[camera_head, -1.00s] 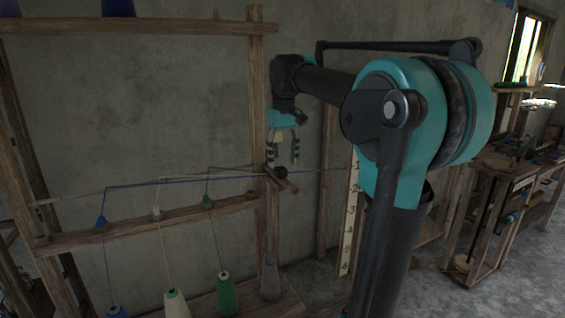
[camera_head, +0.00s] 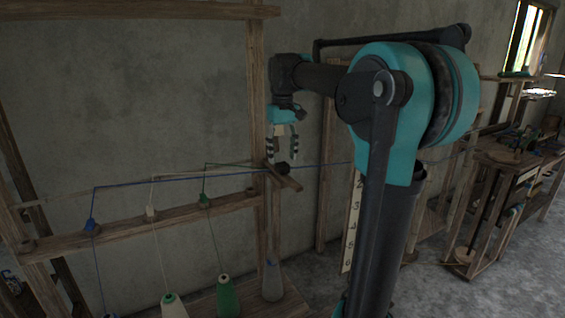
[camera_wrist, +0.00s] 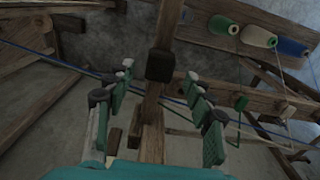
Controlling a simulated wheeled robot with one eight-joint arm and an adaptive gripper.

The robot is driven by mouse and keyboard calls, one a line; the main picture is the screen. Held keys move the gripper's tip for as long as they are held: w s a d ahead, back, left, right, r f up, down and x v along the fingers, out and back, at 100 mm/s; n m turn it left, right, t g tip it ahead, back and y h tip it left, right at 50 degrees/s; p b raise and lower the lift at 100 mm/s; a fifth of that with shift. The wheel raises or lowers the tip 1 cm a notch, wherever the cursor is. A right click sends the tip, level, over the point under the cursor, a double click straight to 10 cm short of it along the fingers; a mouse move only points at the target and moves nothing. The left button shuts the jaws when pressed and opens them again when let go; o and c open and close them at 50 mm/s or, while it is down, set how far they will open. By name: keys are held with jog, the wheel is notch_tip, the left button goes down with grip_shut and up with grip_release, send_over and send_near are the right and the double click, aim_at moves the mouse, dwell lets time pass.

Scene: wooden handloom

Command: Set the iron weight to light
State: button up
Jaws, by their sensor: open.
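The iron weight is a small dark lump (camera_head: 283,169) on a short wooden bar (camera_head: 289,182) beside the loom's upright post. In the wrist view the dark blocky weight (camera_wrist: 160,65) sits on the wooden bar, in line with the gap between my fingers. My gripper (camera_head: 282,160) is open and empty, pointing down just above the weight. In the wrist view its two fingers (camera_wrist: 158,76) are spread to either side, apart from the weight. I cannot make out any light or heavy marking on the bar.
A blue thread (camera_head: 130,184) runs across near the weight. The upright post (camera_head: 260,100) stands close to my gripper. Several yarn cones, one green (camera_head: 227,296), stand below left. A numbered scale board (camera_head: 352,225) stands to the right, partly behind my arm.

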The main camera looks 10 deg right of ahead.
aim_at(283, 168)
jog(key=shift+f, duration=1.5)
grip_shut()
